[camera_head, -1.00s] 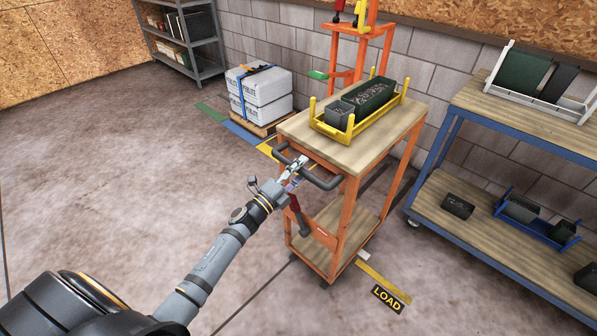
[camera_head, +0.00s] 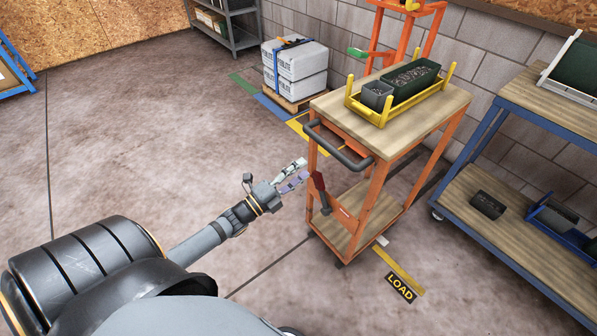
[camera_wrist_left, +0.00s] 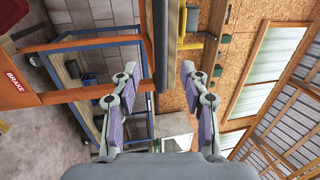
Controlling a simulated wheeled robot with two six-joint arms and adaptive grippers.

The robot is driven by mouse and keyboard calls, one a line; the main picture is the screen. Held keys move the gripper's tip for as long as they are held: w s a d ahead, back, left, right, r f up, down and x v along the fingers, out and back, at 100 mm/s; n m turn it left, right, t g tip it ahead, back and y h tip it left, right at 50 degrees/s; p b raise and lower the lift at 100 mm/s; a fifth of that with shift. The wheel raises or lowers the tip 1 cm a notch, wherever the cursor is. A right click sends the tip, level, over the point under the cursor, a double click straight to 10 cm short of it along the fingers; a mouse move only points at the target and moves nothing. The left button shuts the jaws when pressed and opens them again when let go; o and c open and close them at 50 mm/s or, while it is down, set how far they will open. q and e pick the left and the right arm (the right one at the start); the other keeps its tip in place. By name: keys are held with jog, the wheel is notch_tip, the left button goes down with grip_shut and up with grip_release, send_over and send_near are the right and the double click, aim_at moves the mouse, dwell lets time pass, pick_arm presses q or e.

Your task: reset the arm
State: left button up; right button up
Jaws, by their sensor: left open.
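My left gripper (camera_head: 298,177) is open and empty in the head view. It is in the air to the left of the orange cart's dark push handle (camera_head: 338,147), apart from it. In the left wrist view, the two fingers with purple pads (camera_wrist_left: 158,100) stand spread, with a dark bar (camera_wrist_left: 160,45) beyond and between them. The orange cart (camera_head: 384,190) has a wooden top and a lower shelf. My right gripper is in neither view.
A yellow rack (camera_head: 355,106) with dark planters stands on the cart top. A blue-framed bench (camera_head: 520,240) is at the right. Strapped white boxes (camera_head: 300,68) sit on a pallet behind. Open concrete floor (camera_head: 150,130) lies to the left.

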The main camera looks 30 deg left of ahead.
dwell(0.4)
pick_arm(q)
jog(key=s+a+f+n+g+y+p, duration=0.2)
jog(key=s+a+f+n+g+y, duration=0.15)
jog(key=f, duration=0.55)
jog(key=s+a+f+n+g+y+p, duration=0.25)
jog(key=f+n, duration=0.25)
jog(key=f, duration=0.3)
jog(key=s+a+f+n+g+y+p, duration=0.2)
jog(key=s+a+f+n, duration=0.15)
jog(key=f, duration=0.55)
jog(key=s+d+f+n+g+p, duration=0.1)
jog(key=s+d+f+n+g, duration=0.2)
jog(key=s, duration=0.6)
jog(key=s+d+f+n+g+p, duration=0.1)
jog(key=s+d+f+n+g, duration=0.2)
jog(key=s+f, duration=0.4)
jog(key=s+d+f+n+g+p, duration=0.2)
jog(key=s+f, duration=0.3)
jog(key=s, duration=0.8)
jog(key=shift+s+d+f+n+g, duration=0.15)
jog(key=shift+d+n+g, duration=0.55)
jog(key=shift+n+g, duration=0.2)
jog(key=shift+c, duration=0.3)
